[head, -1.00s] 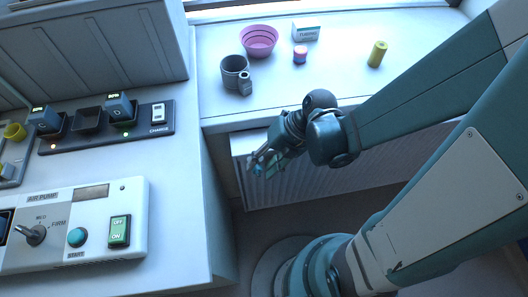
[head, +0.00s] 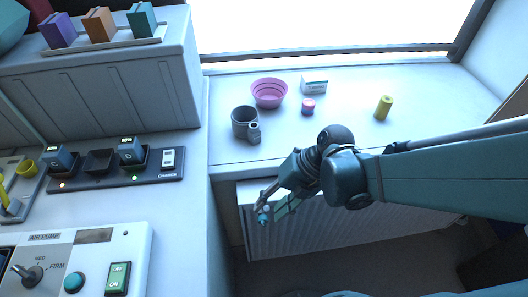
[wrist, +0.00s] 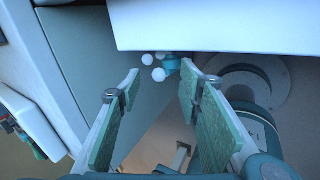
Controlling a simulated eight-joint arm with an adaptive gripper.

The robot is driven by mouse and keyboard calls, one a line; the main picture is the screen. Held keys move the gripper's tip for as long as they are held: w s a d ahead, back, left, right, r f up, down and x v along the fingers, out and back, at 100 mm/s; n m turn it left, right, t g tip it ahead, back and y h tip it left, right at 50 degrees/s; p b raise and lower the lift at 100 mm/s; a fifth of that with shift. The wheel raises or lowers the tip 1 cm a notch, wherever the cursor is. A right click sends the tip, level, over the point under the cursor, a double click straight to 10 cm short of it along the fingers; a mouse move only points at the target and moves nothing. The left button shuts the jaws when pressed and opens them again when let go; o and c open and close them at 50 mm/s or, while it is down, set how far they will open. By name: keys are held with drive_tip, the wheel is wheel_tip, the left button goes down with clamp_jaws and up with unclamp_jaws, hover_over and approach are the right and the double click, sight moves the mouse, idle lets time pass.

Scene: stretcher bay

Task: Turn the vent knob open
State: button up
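The vent knob appears to be the small teal piece with white round lobes (head: 263,216), low at the left end of the ribbed white panel (head: 335,220) under the counter. In the wrist view the knob (wrist: 171,66) shows just below a white edge. My gripper (head: 270,208) points down at it from above right. In the wrist view its two green-padded fingers (wrist: 160,72) are spread wide, with the knob showing in the gap just beyond the tips. I see no contact. The knob's stem and setting cannot be made out.
The counter (head: 340,150) above holds a grey mug (head: 243,124), pink bowl (head: 269,92), small pink-and-blue jar (head: 308,106), box (head: 314,85) and yellow cylinder (head: 383,107). A cabinet with an air pump panel (head: 92,240) and charger strip (head: 115,168) stands left of the knob.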

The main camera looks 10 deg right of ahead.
drive_tip(key=shift+r, duration=1.15)
drive_tip(key=shift+a, duration=0.1)
